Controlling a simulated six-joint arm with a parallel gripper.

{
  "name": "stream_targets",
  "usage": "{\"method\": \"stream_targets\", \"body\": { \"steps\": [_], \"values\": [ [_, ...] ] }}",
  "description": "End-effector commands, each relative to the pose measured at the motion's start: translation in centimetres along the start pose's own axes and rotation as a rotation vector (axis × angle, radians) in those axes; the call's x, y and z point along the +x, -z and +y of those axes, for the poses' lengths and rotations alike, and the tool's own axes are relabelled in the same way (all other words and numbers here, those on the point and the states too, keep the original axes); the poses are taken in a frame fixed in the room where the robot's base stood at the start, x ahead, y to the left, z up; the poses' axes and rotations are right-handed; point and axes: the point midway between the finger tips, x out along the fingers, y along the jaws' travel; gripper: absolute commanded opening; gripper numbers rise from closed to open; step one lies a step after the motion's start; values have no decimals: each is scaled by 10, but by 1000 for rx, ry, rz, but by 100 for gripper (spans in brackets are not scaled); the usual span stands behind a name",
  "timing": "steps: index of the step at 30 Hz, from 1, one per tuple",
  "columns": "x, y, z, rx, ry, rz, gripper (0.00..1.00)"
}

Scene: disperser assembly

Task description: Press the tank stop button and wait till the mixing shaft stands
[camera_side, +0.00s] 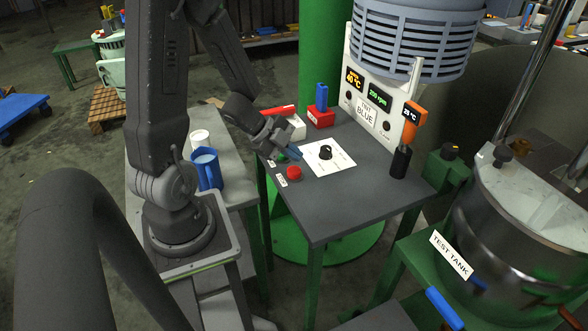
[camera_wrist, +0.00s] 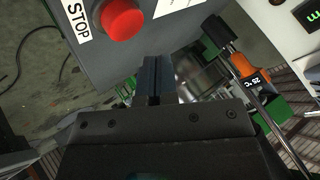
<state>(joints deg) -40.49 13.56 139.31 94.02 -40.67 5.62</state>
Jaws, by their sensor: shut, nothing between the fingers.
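The red stop button (camera_side: 294,172) sits near the left front edge of the grey table, beside a small white label. In the wrist view the red button (camera_wrist: 122,20) is at the top, left of the fingertips, next to its STOP label (camera_wrist: 77,17). My gripper (camera_side: 294,153) is shut and empty, above the table just behind the red button. Its closed fingers (camera_wrist: 155,65) show apart from the button in the wrist view. A bright metal rod (camera_side: 530,65) rises at the test tank (camera_side: 500,240); I cannot tell whether it is the mixing shaft or whether anything turns.
A black knob (camera_side: 325,152) on a white plate stands right of my gripper. A green button (camera_side: 281,157) is close to the fingers. Behind are a panel with a green rpm display (camera_side: 379,96) and an orange thermometer (camera_side: 414,113) in a black holder. The table's front right is clear.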

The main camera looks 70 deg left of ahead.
Motion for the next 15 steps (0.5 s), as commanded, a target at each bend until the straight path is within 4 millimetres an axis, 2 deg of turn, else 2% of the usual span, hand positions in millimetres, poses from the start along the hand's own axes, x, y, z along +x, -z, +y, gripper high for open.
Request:
{"method": "stream_targets", "body": {
  "steps": [9, 15],
  "values": [
    [-21, 16, -16, 5, 2, 0, 0],
    [-25, 18, -18, 0, 0, -1, 0]
  ]
}}
